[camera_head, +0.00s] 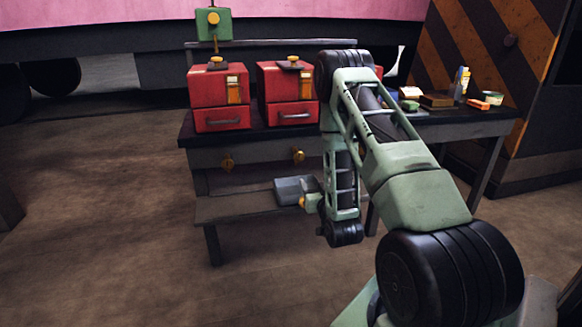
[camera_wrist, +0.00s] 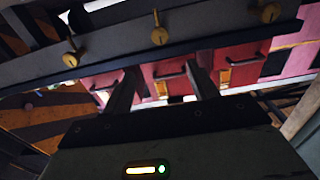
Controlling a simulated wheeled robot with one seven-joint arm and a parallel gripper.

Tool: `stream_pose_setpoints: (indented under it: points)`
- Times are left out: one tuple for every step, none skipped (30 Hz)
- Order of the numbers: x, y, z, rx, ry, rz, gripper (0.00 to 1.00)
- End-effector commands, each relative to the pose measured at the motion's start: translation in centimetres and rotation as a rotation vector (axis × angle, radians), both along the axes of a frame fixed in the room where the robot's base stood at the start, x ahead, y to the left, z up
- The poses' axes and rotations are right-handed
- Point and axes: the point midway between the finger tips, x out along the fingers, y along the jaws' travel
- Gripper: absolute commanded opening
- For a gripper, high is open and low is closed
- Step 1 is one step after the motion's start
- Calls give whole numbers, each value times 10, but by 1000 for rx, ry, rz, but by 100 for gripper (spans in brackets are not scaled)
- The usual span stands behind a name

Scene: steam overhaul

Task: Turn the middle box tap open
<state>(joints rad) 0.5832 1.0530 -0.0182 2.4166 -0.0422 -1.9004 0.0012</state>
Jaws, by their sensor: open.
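Brass taps sit along the bench's front rail, below the red boxes. The middle tap (camera_head: 298,155) is under the middle red box (camera_head: 287,94); it also shows in the wrist view (camera_wrist: 158,35), where the scene looks upside down. Another tap (camera_head: 227,162) is to its left in the head view. A third tap (camera_wrist: 70,58) shows in the wrist view and is hidden behind my arm in the head view. My gripper (camera_wrist: 165,72) is open and empty, below the rail and apart from the taps. Its fingers are not clear in the head view.
The left red box (camera_head: 219,96) stands on the bench (camera_head: 256,134); a third is mostly hidden behind my arm. A lower shelf (camera_head: 240,208) runs beneath. Small items and a striped panel (camera_head: 510,90) are on the right.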

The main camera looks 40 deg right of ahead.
Motion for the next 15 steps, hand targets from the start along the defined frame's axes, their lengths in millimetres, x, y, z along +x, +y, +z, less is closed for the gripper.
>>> stream_pose_setpoints:
  points:
    - [6,-3,2,-3,-4,0,59]
    - [10,-5,1,-3,-4,1,59]
    - [15,-9,2,-2,-5,1,59]
    - [20,-11,2,-2,-5,1,59]
    - [25,-15,1,-2,-6,1,59]
    - [33,-19,1,-2,-6,1,59]
    - [38,-22,1,-2,-6,1,59]
    - [43,-26,1,-2,-5,1,59]
    - [50,-30,1,-1,-4,1,59]
    - [56,-33,1,-3,-4,1,59]
    - [61,-37,0,-2,-3,1,59]
    - [68,-41,1,-2,-3,1,59]
    - [74,-45,1,-3,-4,1,59]
    - [79,-48,1,-3,-4,1,59]
    - [86,-52,1,-3,-4,1,59]
